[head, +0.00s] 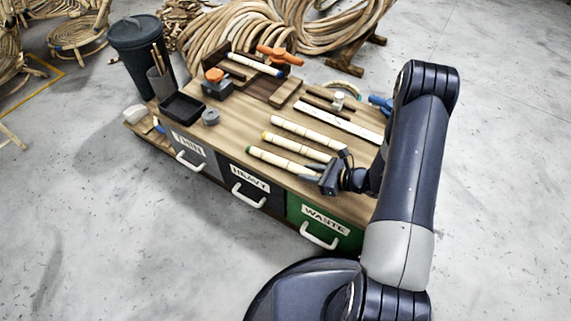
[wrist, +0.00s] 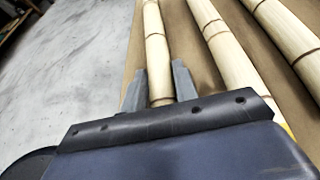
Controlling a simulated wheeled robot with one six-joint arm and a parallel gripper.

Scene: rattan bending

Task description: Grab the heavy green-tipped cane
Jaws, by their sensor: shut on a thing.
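The green-tipped cane (head: 282,162) is pale, with darker joint rings, and lies nearest the front edge of the wooden bench top. Its green tip is at the left end. My gripper (head: 324,177) is at its right end. In the wrist view, the two grey fingers of my gripper (wrist: 160,78) stand on either side of this cane (wrist: 155,35) and are shut on it. The cane appears to lie at bench level; whether it is lifted clear cannot be told. The wrist view shows no green, as that tip is out of sight.
A yellow-tipped cane (head: 296,146) and another pale cane (head: 308,131) lie parallel behind it. The bench front has drawers marked THIN (head: 190,155), HEAVY (head: 250,188) and WASTE (head: 322,226). A black tray (head: 182,108) and clamps stand farther left. Rattan coils (head: 240,35) lie behind.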

